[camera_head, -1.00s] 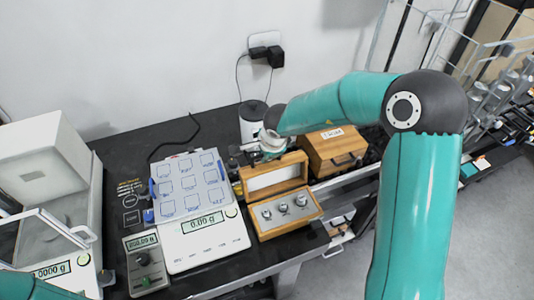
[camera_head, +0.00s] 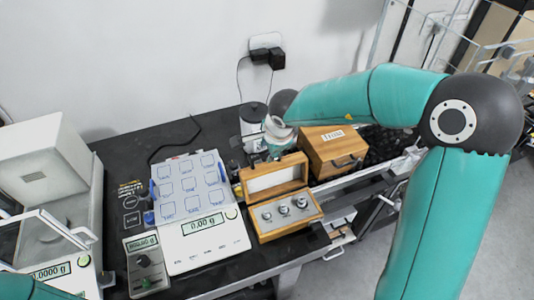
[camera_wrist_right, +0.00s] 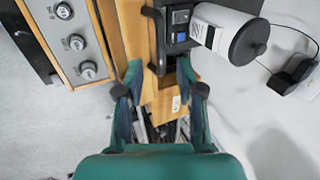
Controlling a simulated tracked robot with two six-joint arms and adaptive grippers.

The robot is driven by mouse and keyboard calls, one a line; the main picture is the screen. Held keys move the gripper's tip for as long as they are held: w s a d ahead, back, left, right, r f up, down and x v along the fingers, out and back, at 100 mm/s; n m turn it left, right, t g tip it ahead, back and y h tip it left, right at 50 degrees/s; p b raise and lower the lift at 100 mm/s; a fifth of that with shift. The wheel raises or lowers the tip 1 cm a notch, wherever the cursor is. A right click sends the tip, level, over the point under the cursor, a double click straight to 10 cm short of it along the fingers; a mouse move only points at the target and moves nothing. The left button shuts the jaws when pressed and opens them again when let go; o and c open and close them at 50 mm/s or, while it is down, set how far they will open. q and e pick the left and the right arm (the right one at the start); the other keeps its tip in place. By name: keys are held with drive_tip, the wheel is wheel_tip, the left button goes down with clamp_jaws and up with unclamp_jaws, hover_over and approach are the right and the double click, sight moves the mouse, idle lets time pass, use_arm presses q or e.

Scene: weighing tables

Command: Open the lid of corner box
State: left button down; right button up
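A closed wooden box (camera_head: 333,166) with a white label on top and a handle on its front stands at the table's right back corner. In the wrist view, part of a labelled wooden surface (camera_wrist_right: 163,104) shows between and beyond the fingers. My right gripper (camera_wrist_right: 159,92) is open, with nothing held between its fingertips. In the head view the right gripper (camera_head: 279,150) is just left of the closed box, behind the raised lid of another wooden box; its fingertips are partly hidden. My left arm shows only at the lower left; its gripper is out of view.
The open wooden box (camera_head: 258,218) holds metal weights, its lid upright. A white scale (camera_head: 205,245) with a marked tray stands left of it. A white cylinder (camera_head: 251,124) stands behind; it also shows in the wrist view (camera_wrist_right: 215,28). A balance is far left.

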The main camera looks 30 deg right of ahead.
drive_tip(key=v, duration=0.6)
idle(0.4)
